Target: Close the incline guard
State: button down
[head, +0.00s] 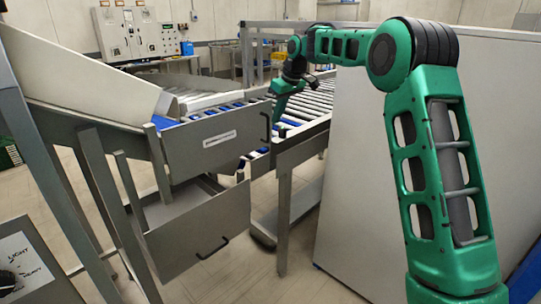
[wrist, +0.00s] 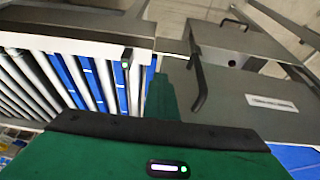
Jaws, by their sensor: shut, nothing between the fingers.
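A grey panel with a white label and a black upright handle, which I take for the incline guard (head: 195,152), stands at the lower end of the incline, beside the blue and white rollers. It also shows in the wrist view (wrist: 235,112), with its handle (wrist: 197,82) near the middle. I cannot tell whether it is fully closed. My gripper (head: 277,118) is shut and empty, just right of the handle and over the roller conveyor's near end. In the wrist view my green fingers (wrist: 161,97) point down, left of the handle and seemingly apart from it.
A grey drawer (head: 200,238) with a black handle stands pulled out below the guard. The roller conveyor (head: 305,108) runs away behind my gripper. A large pale panel (head: 350,180) stands to the right, beside my arm. A control cabinet (head: 140,38) is at the back wall.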

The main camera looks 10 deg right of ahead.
jog(key=s+d+f+v, duration=0.1)
jog(key=s+v, duration=0.1)
jog(key=v, duration=0.9)
jog(key=s+d+f+m+g+h, duration=0.1)
jog(key=s+d+m, duration=0.1)
jog(key=s+d, duration=0.35)
jog(key=s+d+f+m+h, duration=0.1)
jog(key=s+d+f+m, duration=0.15)
jog(key=s, duration=0.65)
jog(key=s+d+f+m, duration=0.2)
jog(key=s+f, duration=0.3)
jog(key=s, duration=0.5)
jog(key=s+d+f+m+g, duration=0.1)
jog(key=s+d+f, duration=0.3)
jog(key=s, duration=0.5)
jog(key=s+d+f+m, duration=0.1)
jog(key=s+f+m, duration=0.1)
jog(key=s+f, duration=0.6)
jog(key=w+a+n+t+y, duration=0.65)
jog(key=w+a+n, duration=0.25)
jog(key=w+a, duration=0.6)
jog(key=w+d+r+m+t, duration=0.2)
jog(key=w+d+r+t, duration=0.1)
jog(key=w+r+t, duration=0.75)
jog(key=w+a+f+g, duration=0.1)
jog(key=w+a, duration=0.1)
jog(key=w, duration=0.5)
jog(key=w+a+f+g, duration=0.1)
jog(key=w+a, duration=0.2)
jog(key=w, duration=0.4)
